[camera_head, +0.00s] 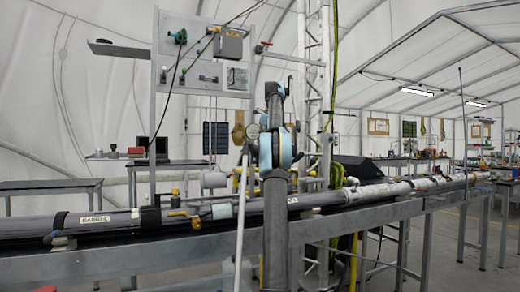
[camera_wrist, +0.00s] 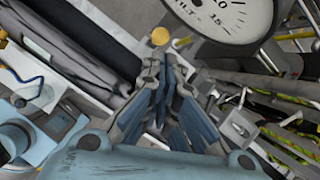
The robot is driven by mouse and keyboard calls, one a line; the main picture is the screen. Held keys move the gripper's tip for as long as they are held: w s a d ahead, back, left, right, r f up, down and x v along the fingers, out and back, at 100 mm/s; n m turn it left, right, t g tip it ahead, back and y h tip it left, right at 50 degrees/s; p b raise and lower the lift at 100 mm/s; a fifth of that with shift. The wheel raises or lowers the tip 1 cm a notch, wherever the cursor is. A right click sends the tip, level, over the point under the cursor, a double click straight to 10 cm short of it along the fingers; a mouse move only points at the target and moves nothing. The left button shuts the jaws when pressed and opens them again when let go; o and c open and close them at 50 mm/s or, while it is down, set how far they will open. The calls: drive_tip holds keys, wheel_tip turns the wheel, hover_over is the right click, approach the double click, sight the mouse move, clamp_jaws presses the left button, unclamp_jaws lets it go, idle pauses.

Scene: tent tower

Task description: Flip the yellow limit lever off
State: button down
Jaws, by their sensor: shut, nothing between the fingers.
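In the wrist view, a round yellow knob (camera_wrist: 160,36), which looks like the end of the yellow lever, lies just beyond my fingertips. A small gap shows between them in the picture, but I cannot judge the depth. A short yellow piece (camera_wrist: 182,41) is right of the knob, beside a white dial gauge marked TILT (camera_wrist: 222,14). My gripper (camera_wrist: 161,66) is shut and empty, its fingers pointing towards the knob. In the head view, my arm hides the area behind it, and I cannot pick out the lever clearly. I cannot tell the lever's on or off position.
A lattice tower (camera_head: 314,80) stands behind my arm. A long grey pipe (camera_head: 100,224) with a yellow-handled valve (camera_head: 184,217) lies along the bench. A panel with a grey box (camera_head: 229,43) and a green knob (camera_head: 180,36) is to the left. Cables (camera_wrist: 290,105) run right of my fingers.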

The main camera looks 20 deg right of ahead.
drive_tip(key=s+d+r, duration=0.1)
drive_tip(key=s+d, duration=0.4)
drive_tip(key=s, duration=0.6)
drive_tip(key=shift+s+d, duration=0.15)
drive_tip(key=shift+s, duration=0.15)
idle(0.5)
drive_tip(key=s+a+f+n+g, duration=0.1)
drive_tip(key=s+a+f+n, duration=1.3)
drive_tip(key=s+a+f, duration=0.55)
drive_tip(key=s+a+f+n+h, duration=0.1)
drive_tip(key=s+f+n, duration=0.6)
drive_tip(key=s+f, duration=0.7)
drive_tip(key=s+a+f+n+g+h, duration=0.1)
drive_tip(key=s+a+f+n, duration=0.3)
drive_tip(key=s+f+n, duration=0.4)
drive_tip(key=s+f, duration=0.6)
drive_tip(key=f, duration=0.5)
drive_tip(key=shift+f, duration=0.25)
